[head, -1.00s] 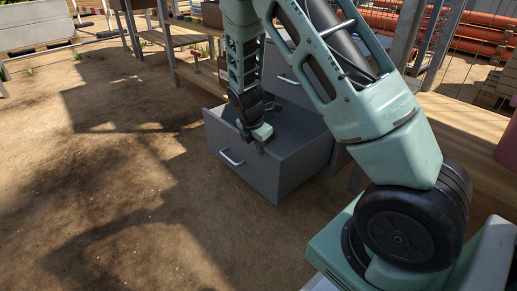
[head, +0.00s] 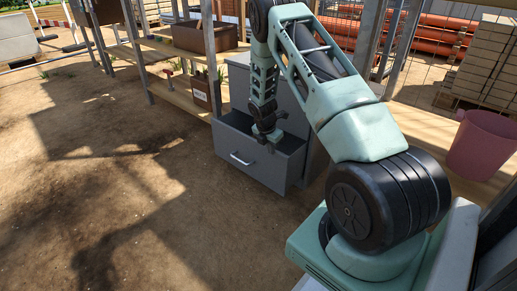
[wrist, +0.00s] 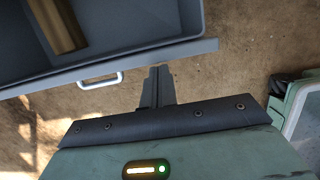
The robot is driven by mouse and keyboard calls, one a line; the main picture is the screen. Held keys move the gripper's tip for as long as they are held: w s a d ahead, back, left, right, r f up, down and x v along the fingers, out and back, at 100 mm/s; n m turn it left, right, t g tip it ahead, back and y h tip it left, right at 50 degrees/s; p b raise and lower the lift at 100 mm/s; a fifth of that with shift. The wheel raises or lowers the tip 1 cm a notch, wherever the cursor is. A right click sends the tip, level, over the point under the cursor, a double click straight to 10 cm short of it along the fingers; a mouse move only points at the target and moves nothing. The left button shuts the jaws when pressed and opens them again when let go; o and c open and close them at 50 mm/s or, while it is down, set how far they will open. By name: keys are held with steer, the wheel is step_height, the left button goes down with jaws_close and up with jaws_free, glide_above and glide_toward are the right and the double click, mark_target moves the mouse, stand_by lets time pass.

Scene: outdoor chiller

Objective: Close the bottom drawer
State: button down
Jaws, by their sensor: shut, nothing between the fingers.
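The bottom drawer (head: 225,141) of the grey cabinet (head: 238,82) stands partly out, with a pale bar handle (head: 241,160) on its front. In the wrist view its front rim (wrist: 150,55) crosses the upper left, with the handle (wrist: 100,82) below it. My gripper (head: 270,141) is by the drawer's front top edge in the head view. In the wrist view my gripper (wrist: 158,72) is shut and empty, with its fingertips just outside the front, right of the handle. I cannot tell whether they touch it.
A tan item (wrist: 60,25) lies inside the drawer. Wooden shelving (head: 180,95) with a brown box (head: 205,36) stands left of the cabinet. A pink bucket (head: 483,145) is at the right. Bare dirt in front of the drawer is clear.

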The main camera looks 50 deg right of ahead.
steer(key=shift+w+d+p, duration=0.1)
steer(key=shift+d+p, duration=0.7)
steer(key=shift+d, duration=1.55)
